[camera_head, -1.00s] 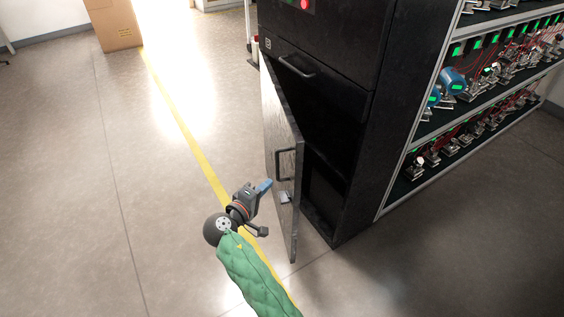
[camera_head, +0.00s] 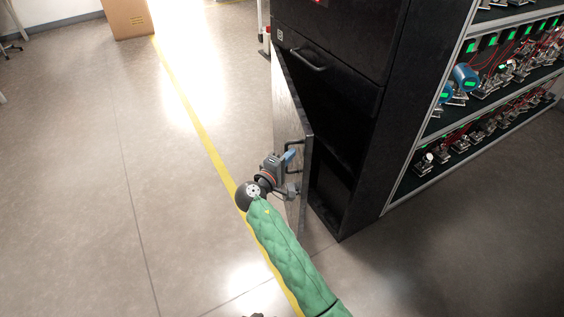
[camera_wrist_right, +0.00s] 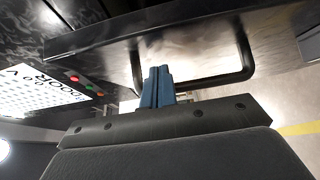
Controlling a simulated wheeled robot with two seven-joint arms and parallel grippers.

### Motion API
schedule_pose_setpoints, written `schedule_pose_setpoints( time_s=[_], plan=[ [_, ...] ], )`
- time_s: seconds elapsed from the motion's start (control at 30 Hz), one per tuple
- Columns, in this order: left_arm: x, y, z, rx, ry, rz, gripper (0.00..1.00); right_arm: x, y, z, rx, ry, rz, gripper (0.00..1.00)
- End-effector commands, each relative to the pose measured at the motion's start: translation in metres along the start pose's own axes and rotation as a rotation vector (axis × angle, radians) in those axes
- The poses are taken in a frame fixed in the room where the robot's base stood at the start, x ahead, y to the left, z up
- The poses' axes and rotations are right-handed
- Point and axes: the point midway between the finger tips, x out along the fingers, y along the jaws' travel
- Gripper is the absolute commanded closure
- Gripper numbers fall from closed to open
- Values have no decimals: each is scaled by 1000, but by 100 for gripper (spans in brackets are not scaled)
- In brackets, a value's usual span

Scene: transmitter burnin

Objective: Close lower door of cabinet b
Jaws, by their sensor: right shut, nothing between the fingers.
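The lower door (camera_head: 289,120) of the black cabinet (camera_head: 338,110) stands partly open, swung out to the left, with the dark inside showing. Its bar handle (camera_head: 295,144) is on the outer face, near the free edge. My right gripper (camera_head: 289,156) is at the outer side of the door, beside the handle. In the right wrist view its blue fingertips (camera_wrist_right: 157,86) are together and empty, in front of the handle (camera_wrist_right: 190,85). I cannot tell whether they touch the door or handle. My left gripper is not in view.
The upper door, with its own handle (camera_head: 308,60), is shut. A shelf rack (camera_head: 470,110) with several small devices stands to the right. A cardboard box (camera_head: 127,18) stands far left. Floor left of the cabinet, crossed by a yellow line (camera_head: 200,128), is clear.

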Motion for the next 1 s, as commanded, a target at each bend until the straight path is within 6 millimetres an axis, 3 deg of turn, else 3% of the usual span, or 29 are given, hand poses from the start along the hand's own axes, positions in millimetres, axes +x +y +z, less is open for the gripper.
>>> schedule_pose_setpoints(
  time_s=[0.17,0.57,0.67,0.8,1.0],
  plan=[
    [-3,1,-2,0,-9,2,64,10,1,0,1,0,0,100],
    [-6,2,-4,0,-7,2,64,12,0,1,1,2,0,100],
    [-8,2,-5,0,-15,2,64,19,0,8,-1,15,0,100],
    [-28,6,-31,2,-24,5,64,38,0,26,-4,54,0,100],
    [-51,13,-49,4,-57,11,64,68,0,53,-3,124,0,100]
  ],
)
